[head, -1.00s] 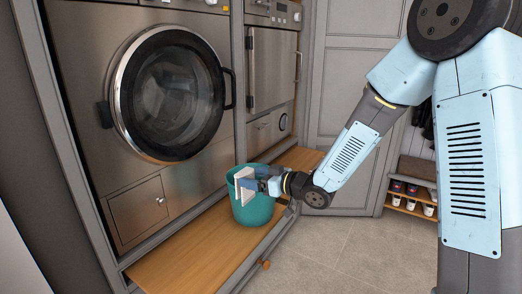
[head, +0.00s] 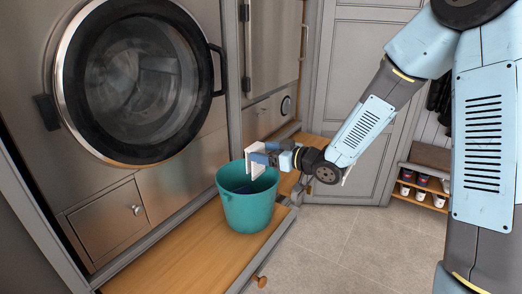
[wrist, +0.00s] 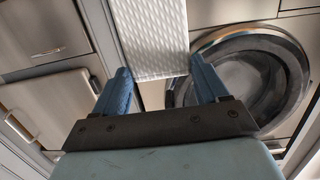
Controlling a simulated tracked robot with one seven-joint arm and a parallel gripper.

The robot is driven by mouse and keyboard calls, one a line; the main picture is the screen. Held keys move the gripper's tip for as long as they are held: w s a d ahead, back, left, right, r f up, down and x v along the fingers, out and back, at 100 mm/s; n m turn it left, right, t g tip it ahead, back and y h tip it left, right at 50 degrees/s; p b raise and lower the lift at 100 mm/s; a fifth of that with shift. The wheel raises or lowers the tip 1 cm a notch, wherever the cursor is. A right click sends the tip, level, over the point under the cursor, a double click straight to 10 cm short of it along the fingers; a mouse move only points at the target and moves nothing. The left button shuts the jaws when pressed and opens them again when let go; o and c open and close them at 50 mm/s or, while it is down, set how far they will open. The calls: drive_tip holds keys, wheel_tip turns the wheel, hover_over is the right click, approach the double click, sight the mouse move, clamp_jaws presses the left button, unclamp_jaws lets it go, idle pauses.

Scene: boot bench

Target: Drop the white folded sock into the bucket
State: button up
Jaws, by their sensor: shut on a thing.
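The white folded sock (head: 251,166) hangs from my gripper (head: 262,158) in the head view. My gripper is shut on it; in the wrist view the sock (wrist: 155,35) shows as a pale, textured sheet between the two blue fingers (wrist: 163,85). The teal bucket (head: 248,213) stands upright on the wooden bench board. In the head view the sock overlaps the back right of the bucket's mouth, its lower edge below the far rim line. I cannot tell its exact height over the bucket. The bucket's inside is partly seen and dark.
The wooden board (head: 200,256) runs along the front of a steel washing machine (head: 140,85) with a round door. A grey cabinet door (head: 360,60) stands behind. A low shelf (head: 425,190) with cups is at the right. The tiled floor (head: 345,245) is clear.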

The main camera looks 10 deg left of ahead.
sight(258, 167)
drive_tip(key=shift+s+a+f, duration=0.1)
drive_tip(key=shift+a+f, duration=0.1)
drive_tip(key=shift+f, duration=0.75)
drive_tip(key=shift+s+a+f, duration=0.1)
drive_tip(key=shift+a+f, duration=0.1)
drive_tip(key=shift+f, duration=0.75)
drive_tip(key=shift+s+a+f, duration=0.1)
drive_tip(key=shift+a+f, duration=0.1)
drive_tip(key=shift+f, duration=0.75)
drive_tip(key=o, duration=1.3)
